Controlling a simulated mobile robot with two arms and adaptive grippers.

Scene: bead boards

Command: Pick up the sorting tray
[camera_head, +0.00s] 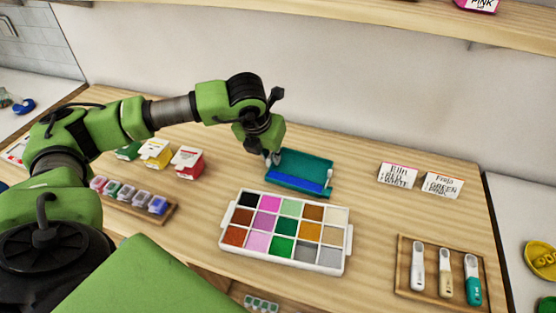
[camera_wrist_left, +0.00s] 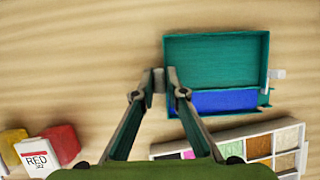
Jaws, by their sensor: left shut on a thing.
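The sorting tray (camera_head: 305,165) is a shallow teal tray with a blue strip along its near side, in the middle of the table in the head view. It fills the upper right of the left wrist view (camera_wrist_left: 215,60). My left gripper (camera_head: 271,158) is at the tray's left edge. In the left wrist view its fingertips (camera_wrist_left: 165,80) are closed together at the left wall, shut on the tray. The tray looks level; I cannot tell whether it is clear of the table. My right gripper is not in view.
A white box of colored beads (camera_head: 232,243) is close in front of the tray. Red (camera_head: 187,160) and yellow (camera_head: 155,152) packs stand left. Two label cards (camera_head: 398,174) and a wooden rack of scoops (camera_head: 405,285) are right. A shelf (camera_head: 300,18) hangs above.

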